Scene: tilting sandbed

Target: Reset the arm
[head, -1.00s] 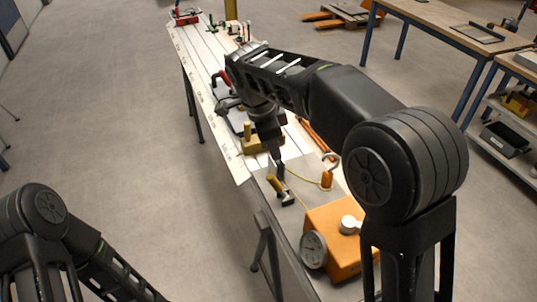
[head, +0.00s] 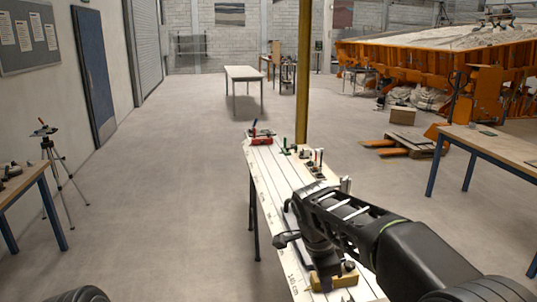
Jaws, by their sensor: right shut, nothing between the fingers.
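My right arm comes in from the lower right and reaches over the long white-topped table (head: 268,180). Its gripper (head: 324,284) points down at the near part of the table, next to a small wooden block (head: 345,278). It is shut and holds nothing. Its fingertips are small and dark here, so I cannot tell whether they touch anything. Only a dark rounded piece of my left arm shows at the bottom left edge. My left gripper is out of view.
Small tools, one with a red base (head: 261,140), stand at the table's far end near a yellow post (head: 303,75). A workbench (head: 505,150) stands at right, a pallet (head: 408,147) behind it. A tripod (head: 62,175) stands left. The floor left of the table is open.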

